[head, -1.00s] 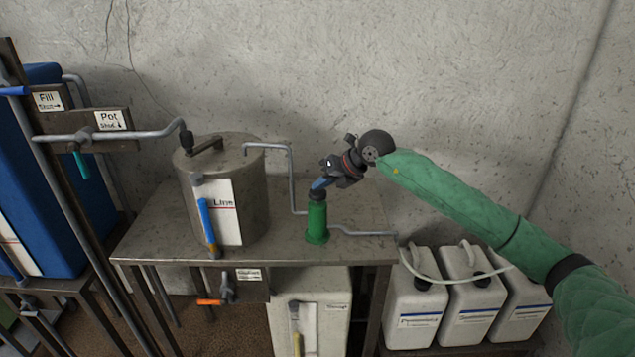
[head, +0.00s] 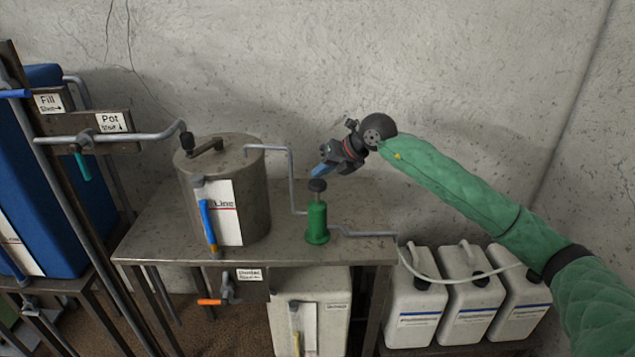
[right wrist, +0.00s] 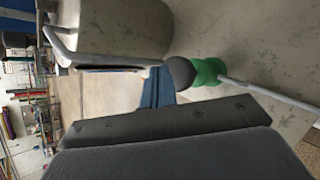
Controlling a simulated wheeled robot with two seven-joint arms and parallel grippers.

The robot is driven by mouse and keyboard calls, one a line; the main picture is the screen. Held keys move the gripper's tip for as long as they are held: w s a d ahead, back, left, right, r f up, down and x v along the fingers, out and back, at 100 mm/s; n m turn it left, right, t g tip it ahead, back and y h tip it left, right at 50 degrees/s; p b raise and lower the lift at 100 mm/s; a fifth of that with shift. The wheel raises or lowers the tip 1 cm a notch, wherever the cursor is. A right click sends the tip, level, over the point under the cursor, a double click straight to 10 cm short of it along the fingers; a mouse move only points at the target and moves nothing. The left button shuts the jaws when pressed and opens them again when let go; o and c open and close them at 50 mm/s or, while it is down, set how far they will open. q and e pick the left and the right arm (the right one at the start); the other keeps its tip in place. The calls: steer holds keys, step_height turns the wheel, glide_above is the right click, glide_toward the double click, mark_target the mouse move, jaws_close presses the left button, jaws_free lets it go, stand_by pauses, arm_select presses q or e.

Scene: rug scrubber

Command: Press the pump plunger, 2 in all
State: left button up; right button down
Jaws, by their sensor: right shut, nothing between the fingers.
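The pump is a green cylinder (head: 317,222) standing on the metal table, with a black plunger knob (head: 317,185) on a short rod above it. The knob is up, with the rod showing under it. My right gripper (head: 321,172) is shut and empty, its blue fingertips just above the knob; whether they touch it I cannot tell. In the right wrist view the blue fingers (right wrist: 155,90) lie beside the dark round knob (right wrist: 180,72), with the green pump body (right wrist: 207,72) beyond it. My left gripper is not in view.
A metal pot (head: 255,200) with a lid stands left of the pump on the table (head: 190,252). Thin pipes (head: 292,175) run beside the pump. White jugs (head: 413,300) stand low at the right. A blue tank (head: 70,190) is at the far left.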

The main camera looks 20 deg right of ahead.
mark_target(321, 184)
stand_by(0.3)
steer(key=shift+r+p, duration=0.6)
steer(key=shift+r, duration=1.95)
